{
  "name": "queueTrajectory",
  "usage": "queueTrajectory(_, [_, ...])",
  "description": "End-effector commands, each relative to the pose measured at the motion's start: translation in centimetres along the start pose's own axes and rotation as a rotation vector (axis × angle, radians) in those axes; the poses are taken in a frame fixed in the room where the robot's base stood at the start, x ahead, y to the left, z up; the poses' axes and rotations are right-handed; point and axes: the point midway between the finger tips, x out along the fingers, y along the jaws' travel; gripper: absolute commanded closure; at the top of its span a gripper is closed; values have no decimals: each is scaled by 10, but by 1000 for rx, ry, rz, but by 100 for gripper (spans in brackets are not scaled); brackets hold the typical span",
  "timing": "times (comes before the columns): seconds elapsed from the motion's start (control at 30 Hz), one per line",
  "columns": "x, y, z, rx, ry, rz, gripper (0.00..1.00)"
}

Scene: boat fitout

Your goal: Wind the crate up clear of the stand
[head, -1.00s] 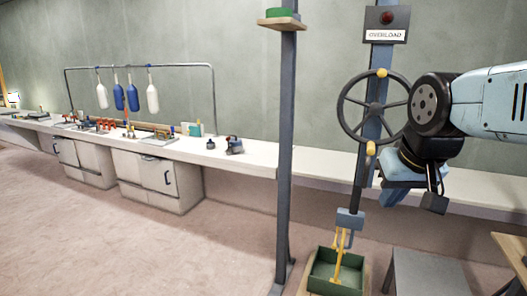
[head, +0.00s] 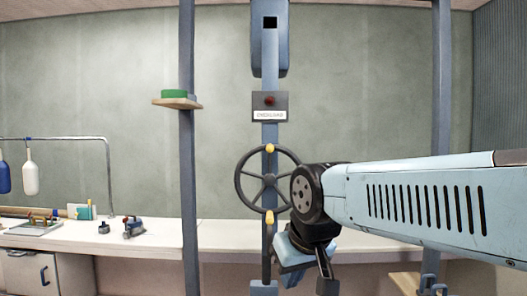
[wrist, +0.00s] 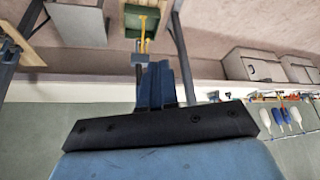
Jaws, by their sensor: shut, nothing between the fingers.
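The dark handwheel (head: 252,201) with two yellow knobs, one at its top and one at its bottom, is mounted on the blue post in the head view. My gripper, with its blue fingers together in the wrist view (wrist: 157,75), is shut and empty. In the head view it is beside the wheel's lower right, and I cannot tell whether it touches the wheel. The green crate (wrist: 154,13) with a yellow hanger shows at the top of the wrist view. The crate is outside the head view. I cannot tell whether it rests on its stand.
An OVERLOAD sign (head: 269,115) with a dark red lamp (head: 269,101) is above the wheel. A green block (head: 174,94) sits on a wooden shelf (head: 178,104) on the left post. A white counter (head: 155,245) runs behind, with small tools on it.

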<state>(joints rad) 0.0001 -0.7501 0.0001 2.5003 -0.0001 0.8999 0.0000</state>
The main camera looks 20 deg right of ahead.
Motion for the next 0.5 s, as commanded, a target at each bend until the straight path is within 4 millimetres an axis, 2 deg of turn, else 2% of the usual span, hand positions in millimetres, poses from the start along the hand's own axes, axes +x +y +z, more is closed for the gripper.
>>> queueTrajectory(0.23, [0,0,0,0,0,0,100])
queueTrajectory(0.37, [0,-2,-5,-3,14,-8,88])
queueTrajectory(0.47, [0,-10,-24,-13,75,-36,79])
queueTrajectory(0.5, [-1,-15,-37,-18,114,-53,75])
